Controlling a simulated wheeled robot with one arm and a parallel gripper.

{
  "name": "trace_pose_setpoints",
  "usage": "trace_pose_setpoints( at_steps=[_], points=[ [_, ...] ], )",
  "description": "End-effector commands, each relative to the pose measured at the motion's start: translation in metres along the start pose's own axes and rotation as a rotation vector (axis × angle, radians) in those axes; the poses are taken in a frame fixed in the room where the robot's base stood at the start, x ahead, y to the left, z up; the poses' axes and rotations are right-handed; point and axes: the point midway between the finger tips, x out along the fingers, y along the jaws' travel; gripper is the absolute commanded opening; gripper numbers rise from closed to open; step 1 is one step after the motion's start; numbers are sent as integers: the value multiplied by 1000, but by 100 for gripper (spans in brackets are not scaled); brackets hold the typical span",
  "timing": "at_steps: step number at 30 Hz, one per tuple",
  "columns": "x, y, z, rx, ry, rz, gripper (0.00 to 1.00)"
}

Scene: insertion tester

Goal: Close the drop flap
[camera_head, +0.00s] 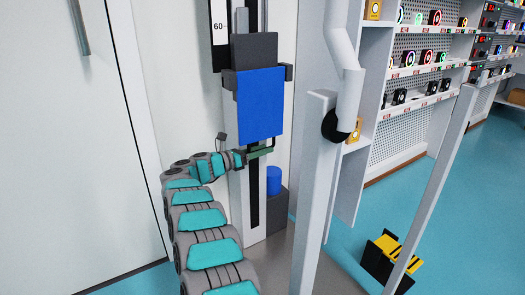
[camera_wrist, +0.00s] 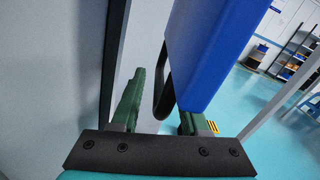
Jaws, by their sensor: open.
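The drop flap appears to be the blue panel (camera_head: 260,100), hanging about upright in front of a dark grey carriage on the tall column. In the wrist view the blue panel (camera_wrist: 215,45) fills the upper middle, close to my right finger. A thin black looped handle (camera_wrist: 163,98) shows between my green fingers, beside the panel's edge. My gripper (camera_head: 268,151) is open at the panel's lower edge; it also shows in the wrist view (camera_wrist: 163,105). Whether a finger touches the handle or panel, I cannot tell.
A blue cylinder (camera_head: 274,180) stands on a dark grey block below the panel. A pale post (camera_head: 312,180) with a bent pipe rises to the right. Shelves (camera_head: 420,70) stand farther right. A yellow and black step (camera_head: 388,262) is on the floor. A white door (camera_head: 70,150) is at left.

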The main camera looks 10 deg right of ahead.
Motion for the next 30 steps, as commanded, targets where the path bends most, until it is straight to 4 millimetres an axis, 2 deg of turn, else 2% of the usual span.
trace_pose_setpoints(
  at_steps=[8,20,30],
  points=[
    [2,0,0,0,0,2,44],
    [2,0,0,0,0,2,0],
    [2,0,0,0,0,2,0]
  ],
)
